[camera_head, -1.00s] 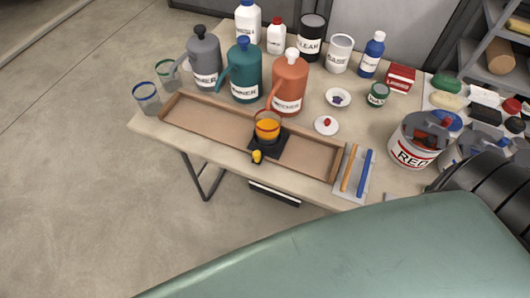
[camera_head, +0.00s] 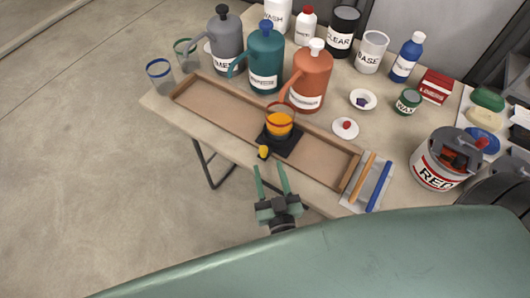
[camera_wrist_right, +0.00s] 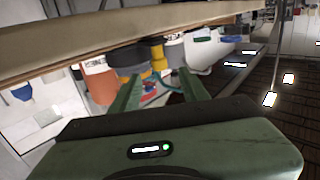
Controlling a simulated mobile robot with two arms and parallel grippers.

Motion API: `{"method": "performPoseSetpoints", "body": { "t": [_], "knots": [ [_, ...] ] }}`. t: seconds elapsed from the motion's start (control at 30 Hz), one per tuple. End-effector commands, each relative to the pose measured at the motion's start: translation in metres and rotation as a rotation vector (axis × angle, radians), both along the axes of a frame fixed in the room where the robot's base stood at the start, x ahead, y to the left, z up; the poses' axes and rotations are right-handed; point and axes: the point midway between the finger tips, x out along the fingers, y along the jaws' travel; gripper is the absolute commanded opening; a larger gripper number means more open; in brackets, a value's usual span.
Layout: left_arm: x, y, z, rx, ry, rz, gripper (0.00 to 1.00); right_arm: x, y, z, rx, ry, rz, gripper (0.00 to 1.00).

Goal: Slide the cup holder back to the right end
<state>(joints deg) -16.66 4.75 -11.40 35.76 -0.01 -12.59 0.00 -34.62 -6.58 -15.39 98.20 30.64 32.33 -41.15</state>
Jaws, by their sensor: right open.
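The cup holder (camera_head: 284,140) is a dark square base in the long brown wooden tray (camera_head: 225,105), right of the tray's middle. A cup with orange contents (camera_head: 279,124) stands upright on it. A small yellow knob (camera_head: 264,152) sticks out at the holder's front, by the tray's front wall. My right gripper (camera_head: 270,168) is open and empty, just in front of the table edge, its green fingers pointing towards the knob without visible contact. The right wrist view also shows its spread fingers (camera_wrist_right: 158,88), with yellow and dark shapes beyond them. My left gripper is out of view.
Grey, teal and orange jugs (camera_head: 310,78) stand behind the tray. A small white dish with a red piece (camera_head: 345,128) lies close behind its right part. Orange and blue sticks (camera_head: 378,187) lie beyond its right end. The tray floor left of the holder is clear.

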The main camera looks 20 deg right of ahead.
Motion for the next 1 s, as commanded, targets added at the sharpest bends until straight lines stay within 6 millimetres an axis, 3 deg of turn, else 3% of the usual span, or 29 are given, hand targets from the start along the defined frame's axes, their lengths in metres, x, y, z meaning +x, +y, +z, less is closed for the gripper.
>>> {"method": "performPoseSetpoints", "body": {
  "t": [0.1,0.3,0.67,0.83,1.0],
  "knots": [
    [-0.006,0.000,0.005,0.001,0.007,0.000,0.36,0.022,-0.003,0.002,-0.001,-0.003,-0.001,0.45],
    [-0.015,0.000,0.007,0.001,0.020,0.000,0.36,0.046,-0.006,0.001,0.000,0.000,0.001,0.45],
    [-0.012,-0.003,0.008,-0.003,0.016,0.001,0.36,0.053,-0.007,-0.001,-0.001,0.002,0.002,0.45],
    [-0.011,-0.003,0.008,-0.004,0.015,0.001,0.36,0.053,-0.007,-0.001,-0.001,0.002,0.002,0.03],
    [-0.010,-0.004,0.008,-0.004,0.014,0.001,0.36,0.053,-0.007,-0.001,-0.001,0.002,0.002,0.00]
  ]
}}
